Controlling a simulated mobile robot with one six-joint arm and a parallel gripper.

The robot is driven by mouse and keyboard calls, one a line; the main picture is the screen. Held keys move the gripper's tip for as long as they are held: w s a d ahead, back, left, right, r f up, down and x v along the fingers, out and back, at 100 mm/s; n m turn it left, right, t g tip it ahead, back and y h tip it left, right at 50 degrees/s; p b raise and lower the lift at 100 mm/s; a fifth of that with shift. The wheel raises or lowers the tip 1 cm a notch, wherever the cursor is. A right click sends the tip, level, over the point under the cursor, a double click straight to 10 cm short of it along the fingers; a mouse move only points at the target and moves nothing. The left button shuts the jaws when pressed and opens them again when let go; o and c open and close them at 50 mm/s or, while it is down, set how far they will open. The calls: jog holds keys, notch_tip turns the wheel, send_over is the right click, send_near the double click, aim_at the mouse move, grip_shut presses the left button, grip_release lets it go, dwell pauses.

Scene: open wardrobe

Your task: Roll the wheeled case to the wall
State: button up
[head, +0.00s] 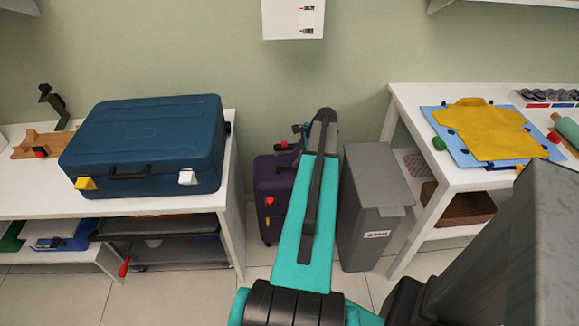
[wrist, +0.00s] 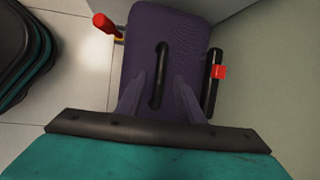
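The wheeled case (head: 272,188) is dark purple and stands upright on the floor, between the left white desk and a grey bin. It has a red and yellow part on its front. My arm hides its right side in the head view. In the wrist view the case (wrist: 140,35) is seen from above, with a black handle (wrist: 160,60) along its top. My gripper (wrist: 160,80) is over the case, its two fingers apart on either side of the handle. I see gaps between the fingers and the handle. The head view does not show the fingertips clearly.
The wall (wrist: 270,70) is close beside the case. The left desk (head: 232,150) carries a blue suitcase (head: 150,148). The grey bin (head: 370,210) stands right of my arm, before the right desk (head: 400,100). Tiled floor (head: 180,295) is open in front.

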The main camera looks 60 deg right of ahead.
aim_at(291, 164)
jog(key=shift+x, duration=1.75)
grip_shut()
